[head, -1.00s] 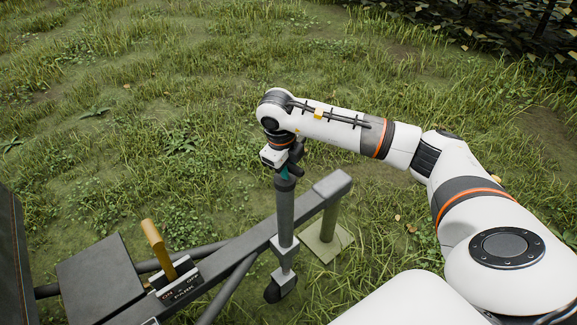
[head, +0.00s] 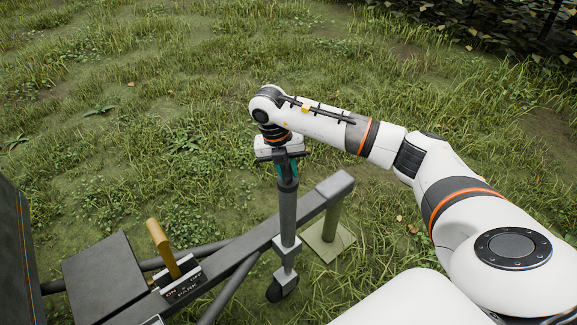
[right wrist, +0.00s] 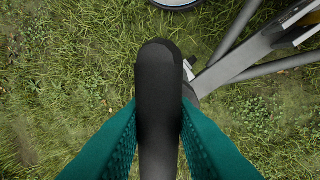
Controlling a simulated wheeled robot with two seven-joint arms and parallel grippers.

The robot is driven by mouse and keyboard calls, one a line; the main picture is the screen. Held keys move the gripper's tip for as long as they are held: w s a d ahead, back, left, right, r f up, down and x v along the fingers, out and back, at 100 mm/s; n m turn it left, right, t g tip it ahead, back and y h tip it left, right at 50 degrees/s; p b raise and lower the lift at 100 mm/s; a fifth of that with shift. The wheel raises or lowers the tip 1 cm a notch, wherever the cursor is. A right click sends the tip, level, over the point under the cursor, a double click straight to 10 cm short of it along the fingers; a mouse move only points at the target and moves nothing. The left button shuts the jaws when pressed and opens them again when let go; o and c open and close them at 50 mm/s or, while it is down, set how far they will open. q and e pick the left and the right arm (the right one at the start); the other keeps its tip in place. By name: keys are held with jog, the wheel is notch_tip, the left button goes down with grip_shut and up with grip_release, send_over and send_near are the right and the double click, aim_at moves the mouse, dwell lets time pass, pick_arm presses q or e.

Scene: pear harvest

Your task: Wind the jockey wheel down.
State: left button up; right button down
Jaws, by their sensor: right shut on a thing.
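The jockey wheel's grey upright post (head: 287,212) stands clamped to the trailer's drawbar in the head view. The crank arm is mostly hidden by the gripper in the head view. My left gripper is not in view.
The drawbar (head: 318,205) runs up to the right, with a support leg on a square foot plate (head: 331,238) near its end. A yellow lever (head: 161,246) stands on a box with lettering at lower left. Grass lies open beyond.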

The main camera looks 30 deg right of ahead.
jog(key=m+p, duration=0.1)
jog(key=m, duration=0.1)
jog(key=m+p, duration=0.1)
jog(key=m, duration=0.2)
jog(key=shift+w+a+r+m+g+y, duration=0.2)
jog(key=shift+m+g+y, duration=0.1)
jog(key=shift+g+y, duration=0.1)
jog(key=shift+w+f+m+y+p, duration=0.1)
jog(key=shift+m+y+p, duration=0.1)
jog(key=shift+m+p, duration=0.65)
jog(key=shift+w+f+m+y+p, duration=0.1)
jog(key=shift+m+y+p, duration=0.2)
jog(key=shift+m, duration=1.05)
jog(key=c, duration=2.2)
grip_release()
jog(key=c, duration=1.3)
grip_release()
jog(key=shift+o, duration=0.2)
jog(key=shift+r, duration=0.1)
notch_tip(320, 180, up, 12)
jog(key=w+b, duration=0.1)
jog(key=w, duration=0.1)
jog(key=shift+w+f, duration=0.2)
jog(key=shift+w, duration=0.05)
jog(key=shift+a, duration=0.1)
